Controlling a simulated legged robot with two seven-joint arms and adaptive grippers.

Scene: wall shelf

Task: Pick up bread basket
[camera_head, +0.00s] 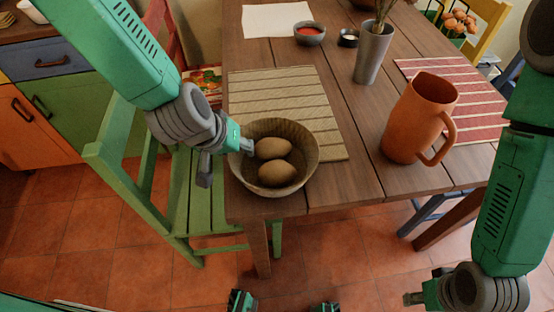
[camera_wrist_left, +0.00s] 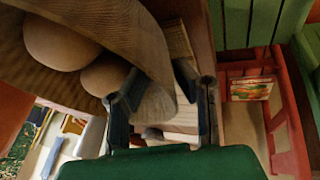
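The bread basket (camera_head: 300,183) is a round, brown woven bowl at the table's near left corner, holding two brown bread rolls (camera_head: 276,172). In the left wrist view the basket (camera_wrist_left: 150,50) fills the upper left with its rolls. My left gripper (camera_head: 226,158) is at the basket's left rim, fingers spread, one over the inside and one outside. In the left wrist view the rim passes between the fingers of the left gripper (camera_wrist_left: 160,98); contact cannot be told. My right gripper (camera_head: 427,285) is low at the lower right, away from the table, and looks open and empty.
A striped mat (camera_head: 275,95) lies behind the basket. A grey vase (camera_head: 372,55) stands farther back. A green chair (camera_head: 185,200) is close on the left, beneath my left arm.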

